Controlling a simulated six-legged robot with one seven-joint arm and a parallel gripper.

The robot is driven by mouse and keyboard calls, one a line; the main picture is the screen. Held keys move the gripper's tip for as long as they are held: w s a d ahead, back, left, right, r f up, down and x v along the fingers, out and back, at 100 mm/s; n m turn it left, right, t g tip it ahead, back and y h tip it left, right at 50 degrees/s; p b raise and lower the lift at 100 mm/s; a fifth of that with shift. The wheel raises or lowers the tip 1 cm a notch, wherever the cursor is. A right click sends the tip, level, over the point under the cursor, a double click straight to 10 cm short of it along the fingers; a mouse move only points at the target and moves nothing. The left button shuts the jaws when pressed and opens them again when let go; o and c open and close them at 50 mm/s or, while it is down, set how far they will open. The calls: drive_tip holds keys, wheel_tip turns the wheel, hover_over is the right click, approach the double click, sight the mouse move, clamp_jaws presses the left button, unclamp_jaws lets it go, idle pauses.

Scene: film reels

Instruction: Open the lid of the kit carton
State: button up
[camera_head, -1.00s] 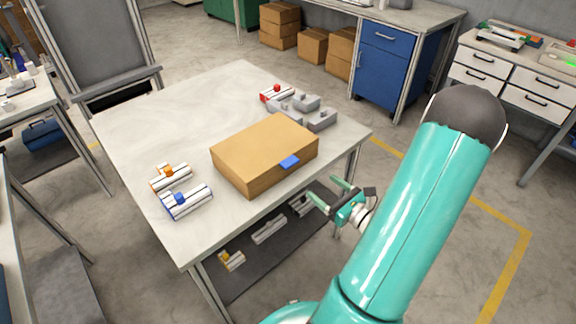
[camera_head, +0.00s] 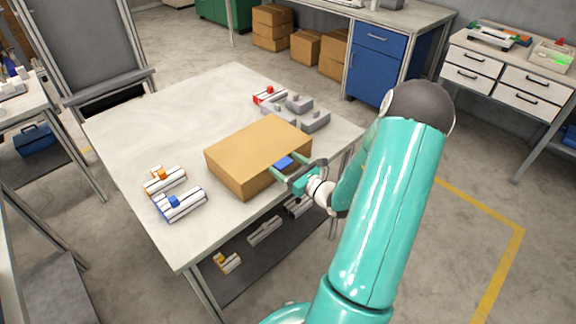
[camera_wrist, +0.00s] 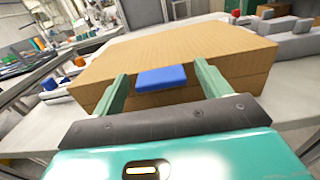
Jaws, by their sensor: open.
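The kit carton (camera_head: 240,150) is a brown cardboard box on the pale table, with its lid closed flat. It also fills the upper middle of the wrist view (camera_wrist: 180,52). A blue tab (camera_head: 284,162) sticks out from the lid's near edge; in the wrist view the tab (camera_wrist: 162,78) lies between my fingers. My gripper (camera_head: 290,170) is open at the carton's front side, one green finger on each side of the tab. In the wrist view my gripper (camera_wrist: 160,85) shows a gap between each finger and the tab. Whether the fingertips touch the carton is unclear.
The table (camera_head: 120,125) also holds an orange-marked part (camera_head: 165,181) and a blue-marked part (camera_head: 181,204) at left, and a red-marked part (camera_head: 269,95) with grey blocks (camera_head: 314,120) behind the carton. A lower shelf (camera_head: 245,262) holds several pieces. The table's back left is clear.

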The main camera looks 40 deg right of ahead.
drive_tip(key=c, duration=1.4)
drive_tip(key=shift+r, duration=0.15)
